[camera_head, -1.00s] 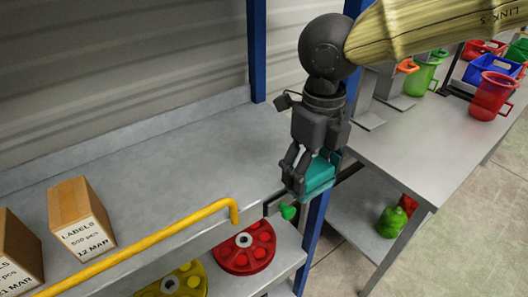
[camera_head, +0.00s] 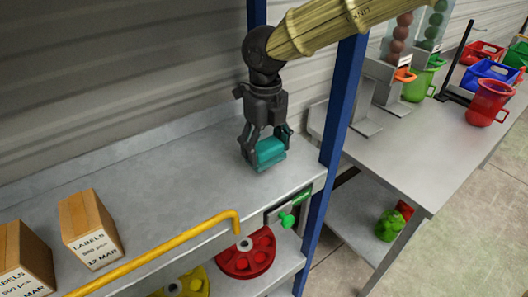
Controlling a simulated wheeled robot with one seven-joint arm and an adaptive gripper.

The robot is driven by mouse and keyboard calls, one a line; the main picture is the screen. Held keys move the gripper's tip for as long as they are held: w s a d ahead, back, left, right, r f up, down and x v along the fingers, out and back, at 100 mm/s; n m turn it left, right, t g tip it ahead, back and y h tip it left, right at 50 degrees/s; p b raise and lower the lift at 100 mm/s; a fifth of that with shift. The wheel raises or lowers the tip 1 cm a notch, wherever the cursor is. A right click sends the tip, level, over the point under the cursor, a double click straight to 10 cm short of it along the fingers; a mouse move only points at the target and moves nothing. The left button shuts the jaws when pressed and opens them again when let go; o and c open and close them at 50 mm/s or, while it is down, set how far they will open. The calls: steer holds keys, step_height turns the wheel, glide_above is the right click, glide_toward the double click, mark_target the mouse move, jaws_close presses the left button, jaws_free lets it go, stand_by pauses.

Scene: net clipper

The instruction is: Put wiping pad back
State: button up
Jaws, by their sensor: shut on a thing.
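My gripper (camera_head: 262,150) is shut on a teal block-shaped wiping pad (camera_head: 270,153). It points down over the right end of the grey shelf (camera_head: 160,190). The pad is at or just above the shelf surface; I cannot tell whether it touches. The fingers hide part of the pad's left and back sides.
A blue post (camera_head: 341,110) stands just right of the gripper. Label boxes (camera_head: 90,230) stand at the left. The shelf's middle is clear. Another table (camera_head: 400,150) is at the right.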

mark_target(264, 142)
steer(key=shift+w+a, duration=0.25)
steer(key=shift+w, duration=0.1)
steer(key=shift+s+f+p, duration=0.1)
steer(key=shift+f+p, duration=0.55)
steer(key=shift+f, duration=1.15)
steer(key=o, duration=0.9)
steer(key=shift+r+b, duration=0.8)
steer(key=shift+r, duration=3)
